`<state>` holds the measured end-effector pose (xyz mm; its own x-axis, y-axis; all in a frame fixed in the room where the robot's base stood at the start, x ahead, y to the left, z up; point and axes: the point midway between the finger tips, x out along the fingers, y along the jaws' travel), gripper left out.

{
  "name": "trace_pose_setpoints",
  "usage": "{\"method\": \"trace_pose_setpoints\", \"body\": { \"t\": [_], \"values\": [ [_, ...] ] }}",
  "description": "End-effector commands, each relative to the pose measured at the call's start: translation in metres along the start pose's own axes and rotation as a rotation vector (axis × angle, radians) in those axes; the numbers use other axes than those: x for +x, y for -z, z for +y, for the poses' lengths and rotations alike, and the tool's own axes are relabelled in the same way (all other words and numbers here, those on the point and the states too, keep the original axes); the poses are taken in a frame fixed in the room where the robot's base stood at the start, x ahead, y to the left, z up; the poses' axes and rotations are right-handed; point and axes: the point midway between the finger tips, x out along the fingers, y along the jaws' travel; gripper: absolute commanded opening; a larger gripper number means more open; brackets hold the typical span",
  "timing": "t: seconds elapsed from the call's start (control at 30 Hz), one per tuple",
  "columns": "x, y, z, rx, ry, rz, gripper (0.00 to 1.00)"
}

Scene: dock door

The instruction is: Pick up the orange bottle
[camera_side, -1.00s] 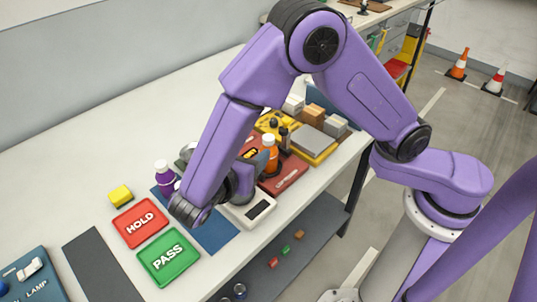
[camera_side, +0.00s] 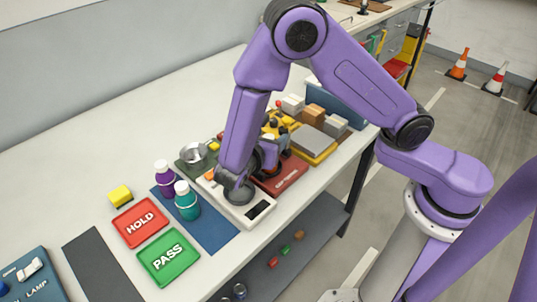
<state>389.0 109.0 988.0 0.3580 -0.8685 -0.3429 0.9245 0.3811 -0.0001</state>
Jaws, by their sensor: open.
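The orange bottle (camera_side: 267,153) stands on the red case in the middle of the bench. My arm and gripper hide most of it, and only a bit of orange shows. My gripper (camera_side: 271,158) is open and level with the bottle, pointing toward the right. It overlaps the bottle in this view; I cannot tell whether the fingers are around it or touching it.
A purple bottle (camera_side: 165,178) and a teal bottle (camera_side: 187,203) stand on a blue mat (camera_side: 214,233). A white scale (camera_side: 247,216) lies below my wrist. The red case (camera_side: 287,178) adjoins yellow equipment (camera_side: 311,152). The HOLD pad (camera_side: 140,223) and PASS pad (camera_side: 168,257) are front left.

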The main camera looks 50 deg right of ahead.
Motion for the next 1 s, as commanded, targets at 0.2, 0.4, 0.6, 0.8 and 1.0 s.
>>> {"method": "trace_pose_setpoints", "body": {
  "t": [0.2, 0.4, 0.6, 0.8, 1.0],
  "values": [
    [0.002, 0.0, 0.0, -0.001, -0.002, 0.001, 0.59],
    [0.002, 0.0, 0.0, 0.0, -0.001, 0.0, 0.1],
    [0.002, 0.0, 0.0, 0.0, -0.001, -0.001, 0.0],
    [0.002, -0.001, 0.0, 0.0, -0.001, 0.0, 0.0],
    [-0.002, -0.011, 0.001, 0.002, -0.001, 0.0, 0.0]
  ]
}}
